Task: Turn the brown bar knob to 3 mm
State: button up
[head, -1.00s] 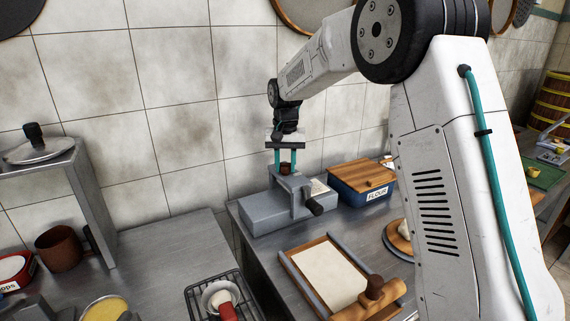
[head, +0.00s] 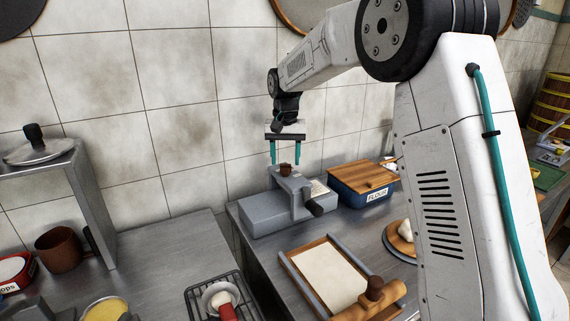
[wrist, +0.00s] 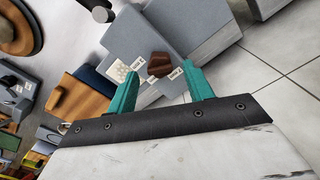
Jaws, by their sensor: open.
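The brown bar knob (head: 285,169) sits on top of the grey machine (head: 262,214) on the metal counter. In the wrist view the knob (wrist: 159,64) shows as a brown block on the grey top, with small printed labels on both sides of it. The markings are too small to read, so its setting cannot be told. My gripper (head: 285,162) is open above the machine, with its teal fingers spread to either side of the knob. In the wrist view the gripper (wrist: 163,78) has clear gaps between each fingertip and the knob.
A dark crank handle (head: 315,207) sticks out of the machine's front. A blue flour box (head: 362,190) with a wooden lid stands to its right. A wooden board with a pale sheet (head: 327,272) and a rolling pin (head: 372,298) lie in front. The tiled wall is close behind.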

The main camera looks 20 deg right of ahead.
aim_at(285, 166)
jog(key=shift+r, duration=2.55)
